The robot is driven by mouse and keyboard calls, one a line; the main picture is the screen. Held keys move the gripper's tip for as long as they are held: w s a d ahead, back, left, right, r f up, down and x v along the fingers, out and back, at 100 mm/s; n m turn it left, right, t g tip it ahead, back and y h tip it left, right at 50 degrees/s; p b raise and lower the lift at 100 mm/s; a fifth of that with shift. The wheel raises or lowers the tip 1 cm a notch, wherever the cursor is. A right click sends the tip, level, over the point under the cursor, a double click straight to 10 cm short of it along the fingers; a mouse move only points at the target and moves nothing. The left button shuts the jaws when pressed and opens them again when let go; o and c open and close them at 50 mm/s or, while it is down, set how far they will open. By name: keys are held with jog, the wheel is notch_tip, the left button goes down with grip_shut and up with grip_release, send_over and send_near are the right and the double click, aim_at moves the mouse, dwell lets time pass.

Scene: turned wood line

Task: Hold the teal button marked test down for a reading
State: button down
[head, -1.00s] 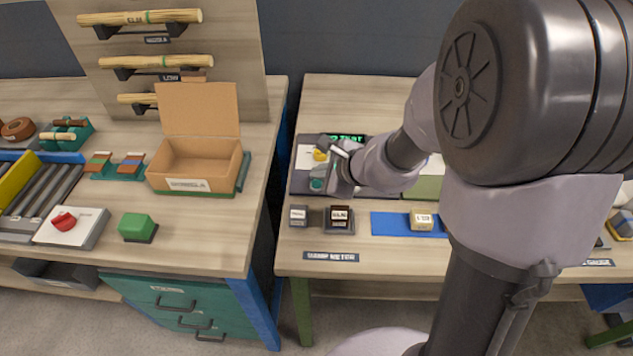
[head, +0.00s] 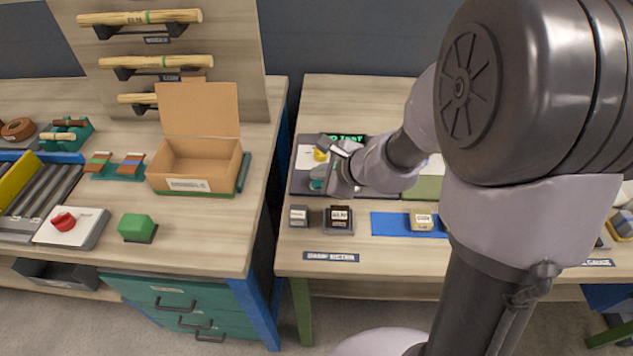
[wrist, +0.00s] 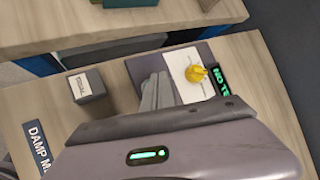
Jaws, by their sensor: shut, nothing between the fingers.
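The damp meter (head: 302,181) is a dark panel at the left of the right-hand bench. Its teal button (head: 316,184) shows only in part in the head view, beside my gripper (head: 331,188). In the wrist view my shut, empty fingers (wrist: 156,92) point down at the panel and hide the button. I cannot tell whether they touch or press it. The meter's display (head: 347,139) is lit with green text, partly covered by my arm; in the wrist view the display (wrist: 219,82) reads "NO TE...", the rest cut off.
A yellow knob (head: 320,155) stands on the meter's white plate, close to my gripper. Two small blocks, a grey one (head: 298,216) and a dark one (head: 339,220), sit in front. A pale block (head: 421,220) rests on a blue mat (head: 386,224). A gap separates the benches.

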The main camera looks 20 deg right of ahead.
aim_at(319, 185)
jog(key=shift+f, duration=0.1)
jog(key=shift+f+b, duration=0.35)
jog(key=shift+b, duration=0.3)
jog(key=shift+f+b, duration=0.3)
jog(key=shift+f, duration=0.05)
dwell(0.5)
jog(key=shift+r, duration=0.15)
dwell(1.8)
jog(key=shift+r+p, duration=0.6)
jog(key=shift+r, duration=0.05)
notch_tip(319, 185, up, 5)
jog(key=p, duration=0.4)
jog(key=shift+r, duration=0.1)
